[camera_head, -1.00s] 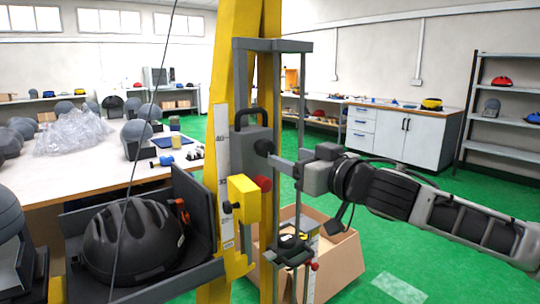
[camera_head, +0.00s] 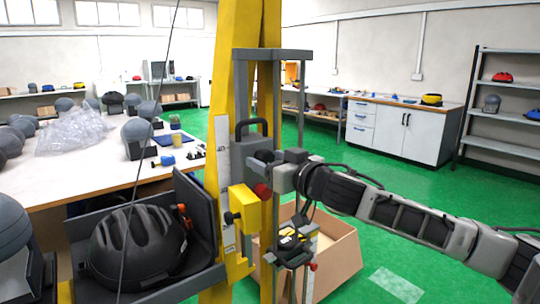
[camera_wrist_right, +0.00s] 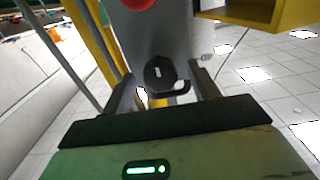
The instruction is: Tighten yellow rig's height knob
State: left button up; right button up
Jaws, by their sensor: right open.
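The yellow rig (camera_head: 226,80) stands upright in the middle of the head view, with a grey block with a handle (camera_head: 251,138) on its front. In the right wrist view a black knob (camera_wrist_right: 160,74) shows between the open fingers of my right gripper (camera_wrist_right: 164,88). I cannot tell if they touch it. In the head view my right gripper (camera_head: 264,165) is at the grey block and largely hides this knob. A red knob (camera_head: 262,191) sits just below, and a yellow block (camera_head: 246,212) with another black knob (camera_head: 230,217) is lower left. My left gripper is out of view.
A black helmet (camera_head: 138,245) lies in a dark grey holder at the rig's left. A cardboard box (camera_head: 340,262) stands on the green floor behind the rig. A table (camera_head: 95,170) with helmets and a plastic bag is at left. The floor at right is open.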

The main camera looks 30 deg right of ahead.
jog(key=shift+w, duration=0.1)
jog(key=c, duration=1)
